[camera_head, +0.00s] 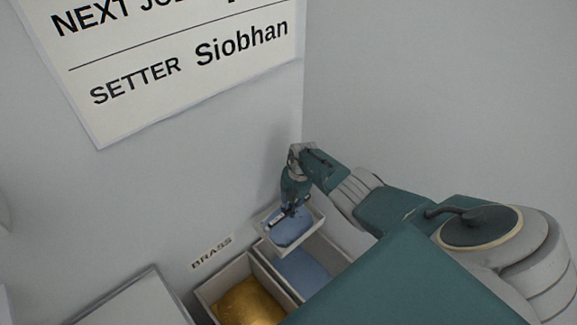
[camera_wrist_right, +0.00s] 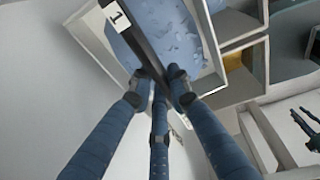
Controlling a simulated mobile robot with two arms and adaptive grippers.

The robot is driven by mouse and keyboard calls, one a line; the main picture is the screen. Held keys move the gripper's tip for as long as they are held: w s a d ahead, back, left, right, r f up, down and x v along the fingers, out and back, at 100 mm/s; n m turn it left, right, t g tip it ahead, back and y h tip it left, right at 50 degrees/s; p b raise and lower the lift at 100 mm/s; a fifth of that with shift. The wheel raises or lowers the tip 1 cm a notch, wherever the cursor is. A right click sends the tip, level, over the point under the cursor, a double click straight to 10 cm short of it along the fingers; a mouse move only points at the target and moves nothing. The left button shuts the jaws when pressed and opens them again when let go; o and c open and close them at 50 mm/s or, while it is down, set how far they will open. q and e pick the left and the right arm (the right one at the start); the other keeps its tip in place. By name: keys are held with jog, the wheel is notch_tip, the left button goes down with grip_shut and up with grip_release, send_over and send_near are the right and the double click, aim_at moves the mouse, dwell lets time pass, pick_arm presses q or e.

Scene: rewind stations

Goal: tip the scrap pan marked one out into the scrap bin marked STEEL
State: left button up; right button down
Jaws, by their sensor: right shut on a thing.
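My right gripper (camera_head: 290,210) is shut on the dark handle of a small pale scrap pan (camera_head: 309,236). The pan holds blue-grey scrap (camera_head: 291,231) and looks about level, held above a bin. In the right wrist view the fingers (camera_wrist_right: 160,84) close on the handle, and a tag with the numeral 1 (camera_wrist_right: 116,16) shows on it. Beneath the pan stands a pale bin (camera_head: 328,252) with blue-grey scrap inside. Its label is hidden, so the word STEEL cannot be read. My left gripper is not in view.
Left of that bin stands a bin with gold-coloured scrap (camera_head: 246,303), below a BRASS label (camera_head: 212,253) on the wall. Two grey walls meet in a corner close behind the gripper. A sign (camera_head: 180,55) hangs on the left wall. A pale box-like surface (camera_head: 140,302) is at lower left.

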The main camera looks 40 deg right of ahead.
jog(key=shift+s+r+t+p, duration=0.4)
jog(key=shift+r+t+p, duration=0.3)
jog(key=shift+p, duration=1.4)
jog(key=s+d+f+n+t+y+b, duration=0.1)
jog(key=s+f+t+b, duration=0.6)
jog(key=b, duration=1.5)
jog(key=s+t, duration=0.5)
jog(key=t, duration=0.2)
jog(key=shift+s+f+y, duration=0.25)
jog(key=shift+s+y, duration=0.15)
